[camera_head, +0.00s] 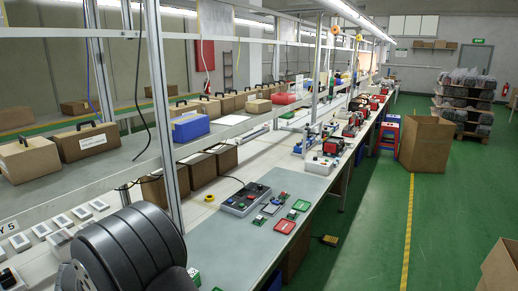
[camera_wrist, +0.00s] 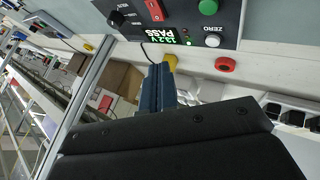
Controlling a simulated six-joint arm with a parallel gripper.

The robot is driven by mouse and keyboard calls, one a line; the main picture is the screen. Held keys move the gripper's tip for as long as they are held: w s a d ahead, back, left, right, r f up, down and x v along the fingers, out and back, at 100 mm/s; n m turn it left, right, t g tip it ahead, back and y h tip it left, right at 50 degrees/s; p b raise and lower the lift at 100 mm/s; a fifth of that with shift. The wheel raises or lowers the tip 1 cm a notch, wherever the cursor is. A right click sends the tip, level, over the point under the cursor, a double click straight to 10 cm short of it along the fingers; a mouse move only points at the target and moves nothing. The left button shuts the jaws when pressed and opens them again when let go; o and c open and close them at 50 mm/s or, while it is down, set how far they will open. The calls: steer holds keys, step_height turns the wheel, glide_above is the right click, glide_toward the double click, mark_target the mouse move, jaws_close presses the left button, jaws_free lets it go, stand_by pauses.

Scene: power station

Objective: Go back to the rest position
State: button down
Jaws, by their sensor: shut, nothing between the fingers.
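My gripper (camera_wrist: 160,72) shows in the wrist view as two dark blue fingers held together, with nothing between them. Its black body fills the lower part of that view. Beyond the fingertips is a dark test panel (camera_wrist: 180,18), seen upside down, with a green button, a white button marked ZERO, a red switch and a lit display reading PASS. I cannot tell whether the fingers touch anything. In the head view a grey box with buttons (camera_head: 245,199) sits on the bench, and my dark arm covers the lower left. The gripper cannot be made out there.
Green and red trays (camera_head: 285,226) and small devices lie right of the grey box on the grey bench top (camera_head: 222,245). A long shelf (camera_head: 120,160) with cardboard cases and a blue bin (camera_head: 190,127) runs behind metal posts. A red round button (camera_wrist: 225,65) shows in the wrist view.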

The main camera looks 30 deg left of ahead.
steer(key=w+d+f+n+g+h, duration=0.1)
steer(key=w+d+g+h, duration=0.2)
steer(key=d, duration=0.6)
steer(key=w+d+f+g+h, duration=0.15)
steer(key=w+d+g, duration=0.25)
steer(key=d, duration=0.4)
steer(key=w+a+r+y, duration=0.1)
steer(key=a, duration=1.7)
step_height(320, 180, down, 8)
steer(key=shift+a+r, duration=0.1)
steer(key=shift+w, duration=0.15)
